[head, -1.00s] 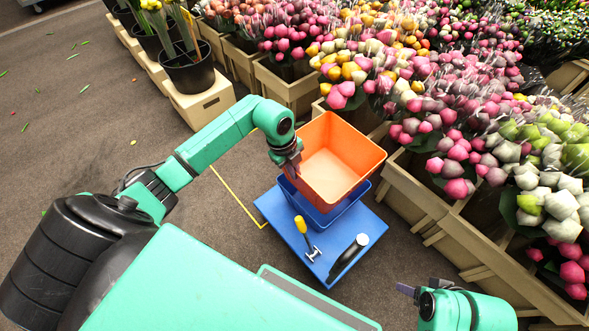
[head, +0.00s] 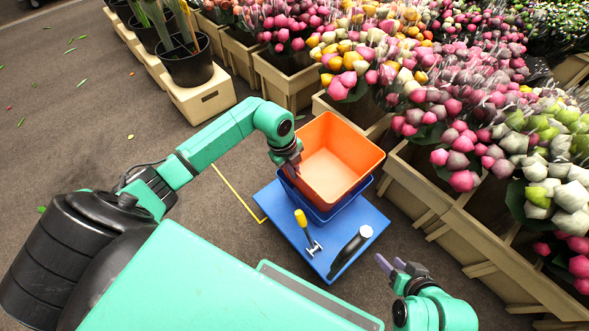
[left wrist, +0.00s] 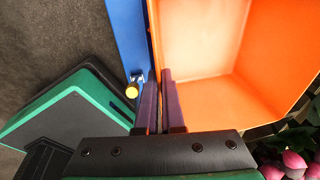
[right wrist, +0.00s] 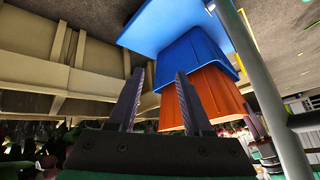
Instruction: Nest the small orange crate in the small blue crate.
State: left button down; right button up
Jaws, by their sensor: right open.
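The small orange crate (head: 335,165) sits above and partly inside the small blue crate (head: 346,201); a strip of blue shows below it. In the right wrist view, much of the orange crate (right wrist: 207,98) sticks out of the blue crate (right wrist: 195,62). My left gripper (head: 295,170) is at the orange crate's left wall. In the left wrist view its fingers (left wrist: 161,100) are on either side of that wall, closed on it. My right gripper (head: 391,264) is open and empty, right of the blue platform. The blue crate's inside is hidden.
The crates stand on a blue platform (head: 270,204) with a yellow-handled tool (head: 301,219) and a black-and-silver tool (head: 352,252) in front of them. Wooden boxes (head: 410,185) of tulips stand close behind and right.

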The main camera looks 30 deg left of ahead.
pick_arm(q)
jog(key=shift+b+x, duration=0.55)
jog(key=shift+x, duration=0.45)
jog(key=shift+a+f, duration=0.15)
jog(key=shift+f, duration=0.25)
pick_arm(e)
jog(key=shift+w+a+f+t+y, duration=0.15)
jog(key=shift+a+f+t+y, duration=0.2)
jog(key=shift+a, duration=0.25)
jog(key=shift+w+a+f+t+y, duration=0.25)
jog(key=shift+a+t, duration=0.15)
jog(key=shift+a, duration=0.25)
jog(key=shift+w+a+f+t+y, duration=0.1)
jog(key=shift+a+f+t+y, duration=0.25)
jog(key=shift+a, duration=0.25)
pick_arm(q)
jog(key=shift+c, duration=1.6)
grip_release()
jog(key=shift+s, duration=0.15)
